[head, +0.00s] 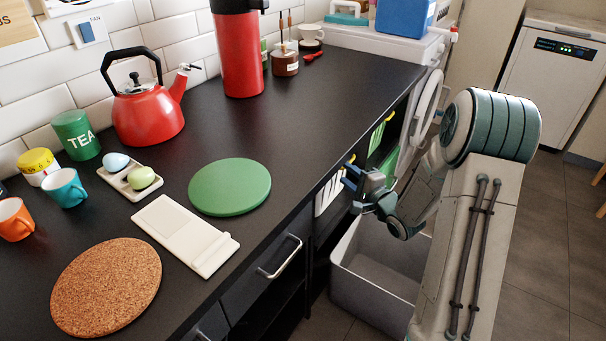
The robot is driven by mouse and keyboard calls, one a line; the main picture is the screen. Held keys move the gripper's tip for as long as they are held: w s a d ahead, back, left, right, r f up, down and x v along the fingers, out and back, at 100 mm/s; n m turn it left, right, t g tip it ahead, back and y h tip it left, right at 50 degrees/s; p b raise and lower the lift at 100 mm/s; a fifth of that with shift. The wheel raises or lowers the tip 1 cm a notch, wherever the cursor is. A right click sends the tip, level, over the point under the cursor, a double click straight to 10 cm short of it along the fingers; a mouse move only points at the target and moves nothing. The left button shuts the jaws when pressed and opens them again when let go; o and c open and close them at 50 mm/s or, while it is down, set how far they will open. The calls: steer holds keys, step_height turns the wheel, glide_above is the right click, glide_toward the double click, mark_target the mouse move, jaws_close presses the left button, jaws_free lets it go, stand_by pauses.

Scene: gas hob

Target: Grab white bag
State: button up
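No thing is clearly recognisable as a white bag. A white slatted or striped item (328,192) with a yellow part at its top is at the cabinet front, just left of my gripper; it may be the bag, but I cannot tell. My gripper (351,190) points left towards it at the cabinet's open side. Its fingers look apart, with nothing visible between them. I cannot tell whether they touch the white item.
A grey open bin (352,270) stands on the floor below my gripper. The black counter (300,130) carries a red kettle (148,115), a red flask (238,50), a green round mat (230,187) and a cork mat (105,285). A drawer handle (281,258) juts out.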

steer(key=x, duration=0.3)
steer(key=shift+w+a+b, duration=0.2)
steer(key=shift+a+b, duration=0.05)
steer(key=shift+b, duration=0.1)
jaws_close()
steer(key=shift+r, duration=0.15)
